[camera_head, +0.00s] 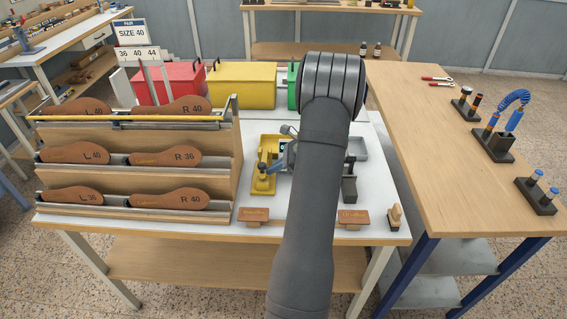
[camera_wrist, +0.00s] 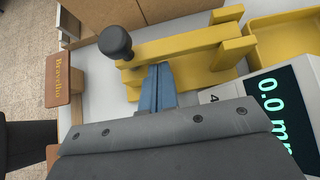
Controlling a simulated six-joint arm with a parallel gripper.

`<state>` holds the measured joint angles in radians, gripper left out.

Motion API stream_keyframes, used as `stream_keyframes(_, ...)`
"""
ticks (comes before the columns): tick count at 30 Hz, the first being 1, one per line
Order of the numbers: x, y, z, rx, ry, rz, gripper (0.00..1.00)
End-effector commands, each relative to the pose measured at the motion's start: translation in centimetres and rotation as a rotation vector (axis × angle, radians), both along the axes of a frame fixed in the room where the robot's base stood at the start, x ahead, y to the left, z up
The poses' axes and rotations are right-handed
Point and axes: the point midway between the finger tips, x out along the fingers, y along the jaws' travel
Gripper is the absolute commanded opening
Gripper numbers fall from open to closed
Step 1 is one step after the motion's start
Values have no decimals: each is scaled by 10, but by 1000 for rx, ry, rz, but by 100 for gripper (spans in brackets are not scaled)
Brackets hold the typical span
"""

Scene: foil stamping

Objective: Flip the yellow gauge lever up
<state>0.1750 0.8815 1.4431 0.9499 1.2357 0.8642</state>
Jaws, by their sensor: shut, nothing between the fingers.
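The yellow gauge (camera_head: 259,182) stands on the white tabletop left of my arm. In the wrist view its yellow lever (camera_wrist: 180,45) runs across the top and ends in a black ball knob (camera_wrist: 115,42) at the left. My gripper (camera_wrist: 158,70) has its blue fingers shut and empty, with their tips right at the near side of the lever, close to the knob. I cannot tell whether they touch it. In the head view my gripper (camera_head: 284,160) is just right of the gauge and partly hidden by my arm.
A gauge display (camera_wrist: 280,125) reads 0.0 mm. A sole rack (camera_head: 228,150) stands on the left. Brown stamped blocks (camera_head: 254,215) and a small wooden-handled tool (camera_head: 395,217) sit along the front edge. Red (camera_head: 170,84) and yellow (camera_head: 241,84) bins stand behind.

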Motion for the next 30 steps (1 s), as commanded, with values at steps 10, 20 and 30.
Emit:
stream_keyframes(10,0,5,-4,-1,-1,-2,0)
stream_keyframes(20,0,6,-2,1,28,0,0)
stream_keyframes(30,2,6,8,4,144,2,0)
